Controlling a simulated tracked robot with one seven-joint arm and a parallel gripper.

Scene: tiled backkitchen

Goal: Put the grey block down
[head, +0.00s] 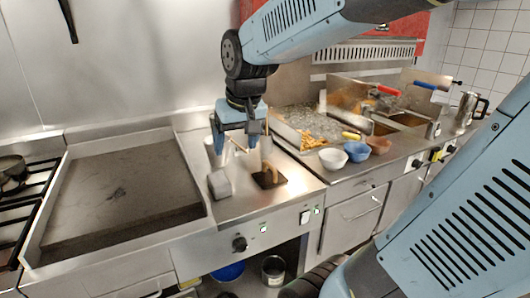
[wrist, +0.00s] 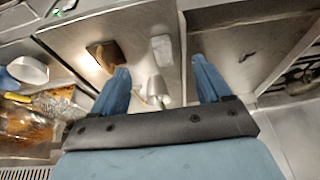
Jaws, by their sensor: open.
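The grey block (head: 219,184) rests on the steel counter, just right of the flat griddle. In the wrist view the block (wrist: 161,48) shows as a pale shape beyond my fingertips, between their lines. My gripper (head: 236,145) is above the counter, a little behind and above the block. Its two blue fingers stand wide apart in the wrist view (wrist: 160,68), with nothing held between them. The block is apart from the fingers.
A metal cup (wrist: 156,88) stands close to my gripper. White (head: 333,159), blue (head: 357,152) and brown (head: 379,146) bowls stand farther right.

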